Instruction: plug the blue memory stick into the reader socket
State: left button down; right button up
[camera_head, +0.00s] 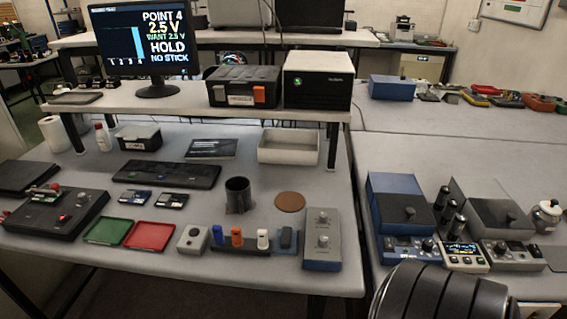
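The blue memory stick (218,235) stands upright at the left end of a dark rack (240,248) near the table's front edge. An orange stick (237,236) and a white stick (262,239) stand beside it in the same rack. A small dark blue-grey block (287,240) sits at the right of the rack; I cannot tell whether it is the reader, and no socket opening can be made out. The monitor (153,38) reads "HOLD" and "NO STICK". Neither gripper shows; only a black rounded part of mine is at the bottom right.
A grey button box (192,239) stands left of the rack, a two-knob box (322,240) to its right. Behind are a dark cup (238,194) and a brown coaster (290,202). Green (108,231) and red (150,236) trays lie further left.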

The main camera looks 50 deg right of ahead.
aim_at(217, 229)
jog(key=k+l, duration=0.35)
jog(key=l, duration=0.15)
jog(key=k+l, duration=0.35)
jog(key=l, duration=0.1)
